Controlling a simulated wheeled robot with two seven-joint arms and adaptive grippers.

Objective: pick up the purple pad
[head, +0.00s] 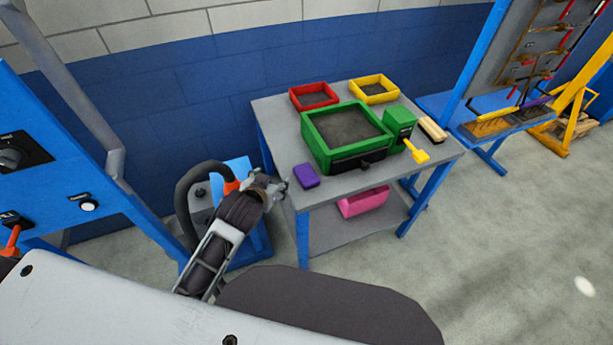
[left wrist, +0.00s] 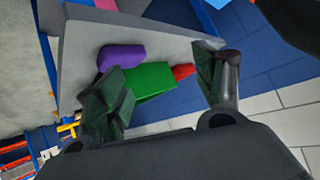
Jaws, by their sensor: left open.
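The purple pad (head: 306,176) lies on the grey table top (head: 283,133), close to its front left corner. It also shows in the left wrist view (left wrist: 121,56), beyond my fingers and above the left one. My left gripper (head: 282,183) is open and empty, just left of the pad at the table's left edge. In the left wrist view its two fingers (left wrist: 165,92) stand wide apart, with the pad beyond them and nothing between them. My right gripper is not in view.
A large green tray (head: 314,152) stands right behind the pad. Red (head: 313,95) and yellow (head: 374,89) trays stand at the back. A green box (head: 399,120), yellow scoop (head: 418,152) and brush (head: 432,129) are at right. A pink bin (head: 364,202) sits on the lower shelf.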

